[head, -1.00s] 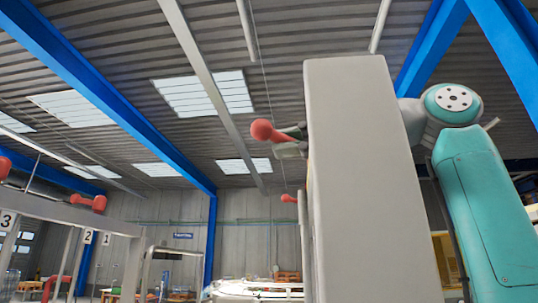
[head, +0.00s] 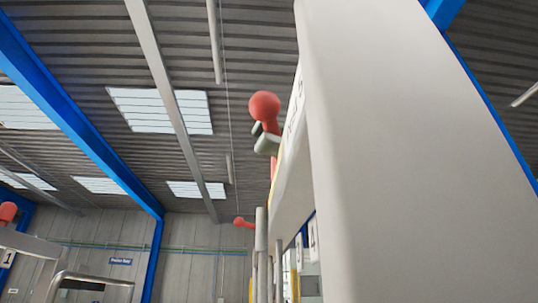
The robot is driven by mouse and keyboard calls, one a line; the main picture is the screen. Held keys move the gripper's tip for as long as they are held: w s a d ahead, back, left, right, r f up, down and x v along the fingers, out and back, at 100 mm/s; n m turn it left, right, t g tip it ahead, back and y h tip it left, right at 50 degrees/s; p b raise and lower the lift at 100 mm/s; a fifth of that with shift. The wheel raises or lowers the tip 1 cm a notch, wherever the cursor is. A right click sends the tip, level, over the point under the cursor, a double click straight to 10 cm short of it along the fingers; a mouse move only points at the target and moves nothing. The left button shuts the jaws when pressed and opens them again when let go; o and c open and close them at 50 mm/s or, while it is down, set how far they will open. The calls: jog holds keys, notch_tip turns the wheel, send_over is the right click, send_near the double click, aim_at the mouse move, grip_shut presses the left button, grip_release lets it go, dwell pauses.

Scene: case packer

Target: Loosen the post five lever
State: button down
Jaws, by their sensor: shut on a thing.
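A red lever with a round ball knob (head: 264,105) shows at upper centre in the head view, beside the left edge of a large pale grey post or frame. My gripper (head: 265,138) shows only as small grey fingertips just below the knob, shut on the red lever. The rest of my gripper and my arm are hidden behind the pale frame (head: 415,150). A white label plate (head: 296,97) sits on the frame near the lever, seen too edge-on to read.
A second red lever (head: 243,222) shows lower down, farther away. Another red knob (head: 7,212) stands at the left edge above a number 1 plate (head: 8,260). The pale frame fills the right side closely. Upright grey posts (head: 261,255) stand at lower centre.

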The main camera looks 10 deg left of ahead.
dwell(0.4)
jog(key=c, duration=1.1)
grip_release()
jog(key=shift+w+d, duration=0.1)
jog(key=v, duration=1.1)
jog(key=shift+w+d, duration=0.25)
jog(key=shift+w, duration=0.1)
jog(key=shift+f, duration=0.1)
jog(key=shift+s, duration=0.15)
